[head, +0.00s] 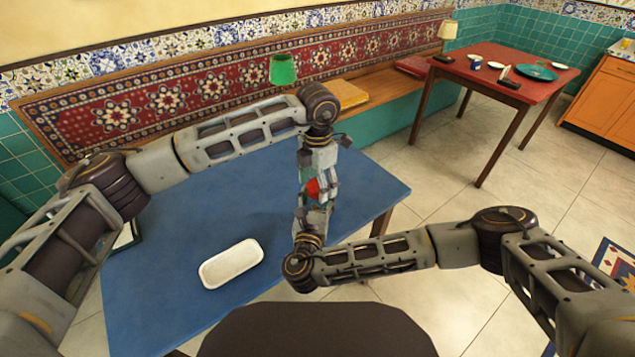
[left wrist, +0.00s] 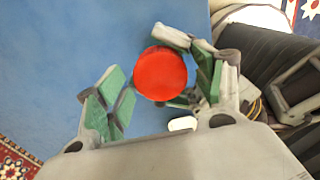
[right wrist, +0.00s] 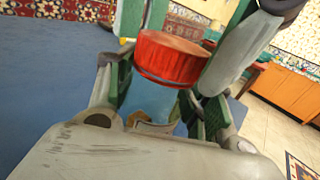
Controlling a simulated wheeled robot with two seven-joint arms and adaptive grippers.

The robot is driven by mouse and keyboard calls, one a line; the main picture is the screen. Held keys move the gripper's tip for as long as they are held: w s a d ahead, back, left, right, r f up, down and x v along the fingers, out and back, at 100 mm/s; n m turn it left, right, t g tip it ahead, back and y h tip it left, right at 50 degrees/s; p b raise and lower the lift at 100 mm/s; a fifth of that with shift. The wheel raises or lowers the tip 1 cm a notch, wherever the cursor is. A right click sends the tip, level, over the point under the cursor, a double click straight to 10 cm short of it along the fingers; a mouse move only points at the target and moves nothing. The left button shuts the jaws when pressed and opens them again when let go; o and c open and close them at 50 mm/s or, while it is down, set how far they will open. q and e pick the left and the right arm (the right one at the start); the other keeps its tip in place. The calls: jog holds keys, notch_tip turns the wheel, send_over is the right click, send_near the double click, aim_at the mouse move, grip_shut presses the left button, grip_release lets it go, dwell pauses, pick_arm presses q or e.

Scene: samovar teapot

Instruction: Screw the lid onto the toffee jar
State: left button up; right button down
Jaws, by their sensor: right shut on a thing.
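The red lid (head: 312,188) is between my two grippers over the blue table. In the right wrist view the lid (right wrist: 170,58) sits upright on top of the pale, see-through jar (right wrist: 150,100); whether its thread is engaged cannot be seen. My right gripper (head: 313,208) is shut around the jar from the near side. My left gripper (head: 316,178) points down from above. In the left wrist view its fingers (left wrist: 158,88) stand apart on both sides of the lid, with a clear gap on the left and the lid close to the right finger.
The blue table (head: 180,300) has a white oblong dish (head: 231,264) at its near middle. A dark-edged item (head: 128,236) at the left is partly hidden by my left arm. A green lampshade (head: 283,69) shows behind. The table's right side is clear. A red table (head: 500,72) stands farther off.

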pick_arm(q)
jog(key=shift+r, duration=0.1)
jog(key=shift+r, duration=2.15)
jog(key=shift+c, duration=0.2)
jog(key=shift+r, duration=1.75)
jog(key=shift+f, duration=0.1)
jog(key=shift+f, duration=3.95)
